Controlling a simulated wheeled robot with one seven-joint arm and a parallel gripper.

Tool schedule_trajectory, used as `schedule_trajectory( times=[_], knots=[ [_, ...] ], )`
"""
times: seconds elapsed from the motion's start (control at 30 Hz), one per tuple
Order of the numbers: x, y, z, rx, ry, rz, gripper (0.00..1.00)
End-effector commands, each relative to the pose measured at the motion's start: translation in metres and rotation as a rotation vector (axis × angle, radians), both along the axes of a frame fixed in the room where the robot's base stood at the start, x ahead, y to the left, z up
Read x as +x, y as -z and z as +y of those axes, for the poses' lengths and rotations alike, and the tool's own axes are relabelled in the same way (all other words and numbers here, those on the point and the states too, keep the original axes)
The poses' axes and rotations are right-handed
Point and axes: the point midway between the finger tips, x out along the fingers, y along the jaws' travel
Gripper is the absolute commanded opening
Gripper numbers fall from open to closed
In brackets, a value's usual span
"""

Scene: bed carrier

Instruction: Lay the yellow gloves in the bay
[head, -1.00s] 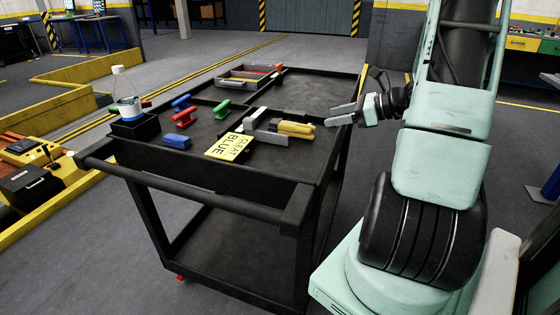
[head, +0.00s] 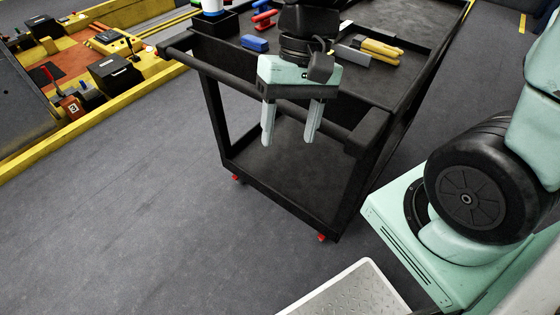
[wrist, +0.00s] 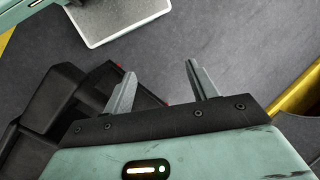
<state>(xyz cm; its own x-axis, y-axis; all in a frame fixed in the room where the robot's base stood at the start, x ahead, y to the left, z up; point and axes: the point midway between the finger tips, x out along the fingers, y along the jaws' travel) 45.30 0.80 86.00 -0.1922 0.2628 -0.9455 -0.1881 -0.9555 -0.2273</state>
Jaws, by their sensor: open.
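The yellow gloves (head: 381,48) lie on the top of the black cart (head: 420,70), beside a grey block (head: 352,54). They look like one folded yellow bundle. My gripper (head: 288,141) is open and empty, fingers pointing down, in front of the cart's near side and apart from the gloves. The wrist view shows both fingers (wrist: 160,68) spread with nothing between them. The cart top has low-walled areas; I cannot tell which is the bay. The yellow card seen earlier does not show now.
A blue block (head: 254,43) and red pieces (head: 264,18) lie on the cart top. The cart's push handle (head: 190,42) runs along the near side. A yellow-edged area (head: 60,135) with equipment is at left. The grey floor (head: 150,200) between is clear.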

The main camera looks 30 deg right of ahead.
Motion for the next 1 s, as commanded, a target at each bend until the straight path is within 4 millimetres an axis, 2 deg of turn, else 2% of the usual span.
schedule_trajectory(
  times=[0.03,0.1,0.2,0.33,0.47,0.77,0.87,1.0],
  knots=[
    [-0.015,-0.001,0.015,-0.031,-0.166,-0.058,0.58],
    [-0.030,-0.001,0.028,-0.067,-0.363,-0.132,0.58],
    [-0.047,-0.002,0.042,-0.098,-0.589,-0.220,0.58],
    [-0.059,-0.004,0.052,-0.117,-0.766,-0.294,0.58],
    [-0.063,-0.004,0.055,-0.123,-0.826,-0.320,0.58],
    [-0.063,-0.006,0.055,-0.122,-0.823,-0.318,0.58],
    [-0.063,-0.015,0.055,-0.123,-0.822,-0.318,0.58],
    [-0.063,-0.042,0.055,-0.123,-0.821,-0.318,0.58]
  ],
)
